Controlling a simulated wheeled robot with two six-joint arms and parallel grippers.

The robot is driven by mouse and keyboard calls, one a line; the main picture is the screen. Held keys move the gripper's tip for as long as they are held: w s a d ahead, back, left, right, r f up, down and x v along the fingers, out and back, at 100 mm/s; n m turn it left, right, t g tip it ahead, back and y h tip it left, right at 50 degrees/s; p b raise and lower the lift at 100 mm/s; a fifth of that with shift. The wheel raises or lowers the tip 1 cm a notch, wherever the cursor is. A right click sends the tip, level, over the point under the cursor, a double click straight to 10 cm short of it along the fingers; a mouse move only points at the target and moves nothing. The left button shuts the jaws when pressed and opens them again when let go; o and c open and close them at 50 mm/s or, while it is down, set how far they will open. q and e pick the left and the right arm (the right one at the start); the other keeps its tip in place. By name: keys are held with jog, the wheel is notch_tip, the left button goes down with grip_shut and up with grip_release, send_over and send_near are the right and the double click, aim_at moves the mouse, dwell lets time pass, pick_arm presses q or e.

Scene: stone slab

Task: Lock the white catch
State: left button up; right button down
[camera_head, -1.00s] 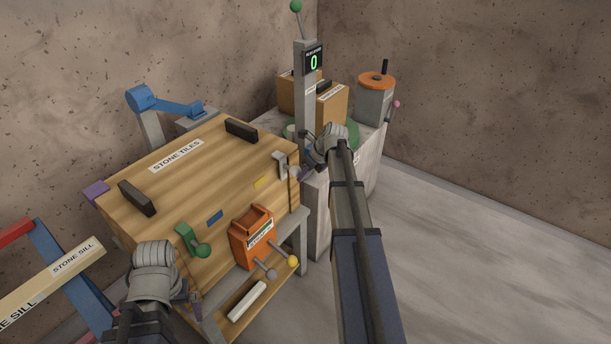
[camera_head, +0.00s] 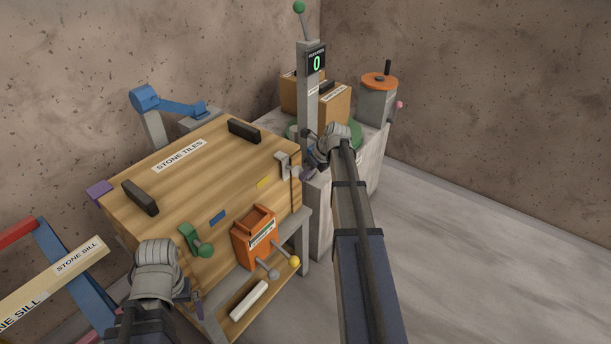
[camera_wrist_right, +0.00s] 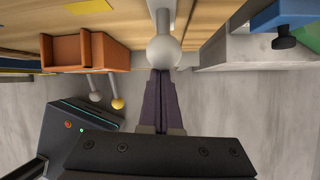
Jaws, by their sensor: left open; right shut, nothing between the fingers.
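The white catch (camera_head: 282,162) sits at the right end of the wooden crate's front face. The crate (camera_head: 215,150) is labelled STONE TILES. In the right wrist view the catch's pale ball knob (camera_wrist_right: 163,51) hangs at the end of its short lever, right at my right fingertips. My right gripper (camera_head: 306,173) is shut with nothing between its fingers; its purple fingers (camera_wrist_right: 160,76) point at the knob, and I cannot tell whether they touch it. My left gripper (camera_head: 196,297) is open and empty, low in front of the crate's left part.
A green catch (camera_head: 195,240) and an orange box (camera_head: 254,237) with levers below are on the crate's front side. A grey post with a display reading 0 (camera_head: 316,64) stands behind my right gripper. Open floor (camera_head: 480,240) lies to the right.

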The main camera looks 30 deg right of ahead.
jog(key=s+f+b, duration=0.2)
jog(key=s+f, duration=0.1)
jog(key=w+r+p+v, duration=0.1)
jog(key=w+p+v, duration=0.1)
jog(key=p+v, duration=0.8)
jog(key=shift+s+r, duration=0.2)
jog(key=shift+r, duration=0.2)
jog(key=shift+a, duration=0.1)
jog(key=s+a+n+g+p, duration=0.1)
jog(key=s+a+n+g, duration=0.1)
jog(key=a+n, duration=0.75)
jog(key=s+a+n+g, duration=0.1)
jog(key=s+a+n, duration=0.35)
jog(key=a, duration=0.85)
jog(key=s+a+n+g+h, duration=0.1)
jog(key=s+a+n+h, duration=0.1)
jog(key=s+a+n, duration=0.4)
jog(key=s+a+n+g+h+p, duration=0.1)
jog(key=s+a+n, duration=0.6)
jog(key=n, duration=1)
jog(key=a+h, duration=0.1)
jog(key=a, duration=0.2)
jog(key=shift+a, duration=0.4)
